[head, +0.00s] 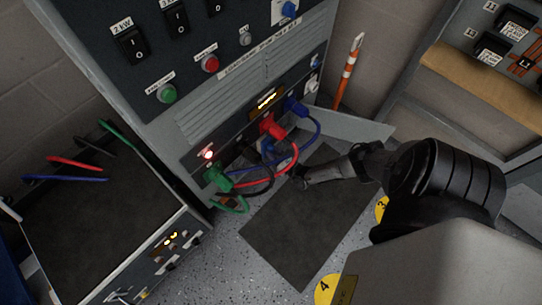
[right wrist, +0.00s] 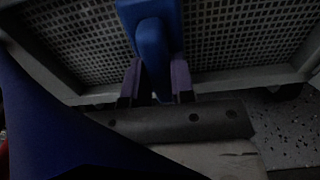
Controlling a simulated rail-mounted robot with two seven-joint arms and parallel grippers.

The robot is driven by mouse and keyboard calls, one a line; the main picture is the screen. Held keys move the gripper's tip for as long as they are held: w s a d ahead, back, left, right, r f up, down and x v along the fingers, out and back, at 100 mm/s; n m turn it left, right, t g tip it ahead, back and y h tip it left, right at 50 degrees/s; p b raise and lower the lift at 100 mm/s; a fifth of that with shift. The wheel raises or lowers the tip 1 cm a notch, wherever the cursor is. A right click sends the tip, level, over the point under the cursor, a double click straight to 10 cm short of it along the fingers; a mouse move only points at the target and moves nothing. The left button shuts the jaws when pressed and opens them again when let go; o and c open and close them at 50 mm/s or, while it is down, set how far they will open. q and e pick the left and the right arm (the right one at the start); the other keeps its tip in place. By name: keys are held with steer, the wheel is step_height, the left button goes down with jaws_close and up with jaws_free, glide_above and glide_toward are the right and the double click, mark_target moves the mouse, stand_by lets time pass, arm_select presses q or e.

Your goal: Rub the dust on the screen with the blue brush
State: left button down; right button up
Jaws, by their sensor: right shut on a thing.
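In the right wrist view my right gripper (right wrist: 155,88) is shut on a blue handle-like piece (right wrist: 152,45). It looks like the blue brush, but no bristles show. In the head view my right gripper (head: 300,178) is low in front of the cabinet, close to the hanging cables, and the held piece is hard to make out there. My left gripper is not in view.
Red (head: 294,160), blue, green and black cables loop from sockets low on the cabinet (head: 135,70). A box (head: 95,220) with a dark top stands at the left. An orange-white pole (head: 347,75) leans behind.

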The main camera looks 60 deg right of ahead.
steer(key=s+d+b, duration=0.1)
steer(key=s+d, duration=0.1)
steer(key=d, duration=0.8)
steer(key=shift+s, duration=0.4)
stand_by(0.5)
steer(key=shift+r, duration=0.1)
steer(key=shift+w+a+p, duration=0.25)
steer(key=shift+w+a, duration=0.25)
steer(key=shift+a, duration=1.25)
steer(key=shift+w+a+p, duration=0.3)
steer(key=shift+w+a, duration=0.2)
steer(key=shift+a, duration=1.25)
steer(key=shift+w+a+p, duration=0.25)
steer(key=shift+w+a, duration=0.25)
steer(key=shift+a, duration=1.25)
steer(key=a, duration=0.1)
steer(key=w+a, duration=0.1)
steer(key=a, duration=0.1)
steer(key=shift+a, duration=0.15)
